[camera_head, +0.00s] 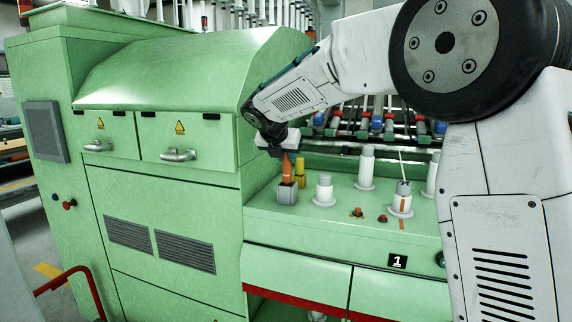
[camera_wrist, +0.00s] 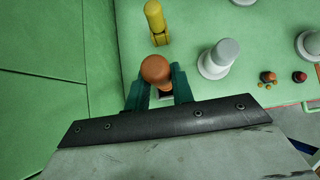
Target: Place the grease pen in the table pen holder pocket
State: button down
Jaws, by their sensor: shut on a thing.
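The orange-brown grease pen (camera_head: 287,168) is upright under my gripper (camera_head: 283,150), at the left end of the green machine's table. In the wrist view, the pen's rounded orange top (camera_wrist: 156,71) sits between the two dark green fingers of my gripper (camera_wrist: 157,84), which is shut on it. The grey, box-shaped pen holder (camera_head: 287,194) stands directly below. The pen's lower end meets the holder's top opening; how deep it sits inside is hidden. In the wrist view, the pen and fingers cover most of the holder.
A yellow upright piece (camera_head: 300,169) stands just behind the holder, also seen in the wrist view (camera_wrist: 155,20). A white-grey bobbin post (camera_head: 324,190) is close on the right, with more posts and small buttons (camera_head: 357,212) beyond. Green cabinet panels (camera_head: 160,150) rise at left.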

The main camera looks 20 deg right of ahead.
jog(key=shift+f, duration=1)
jog(key=shift+f, duration=0.2)
jog(key=c, duration=1.2)
grip_release()
jog(key=shift+r, duration=0.15)
jog(key=shift+s+a+r, duration=0.1)
jog(key=shift+s+r, duration=0.1)
jog(key=shift+r, duration=0.15)
jog(key=v, duration=1.1)
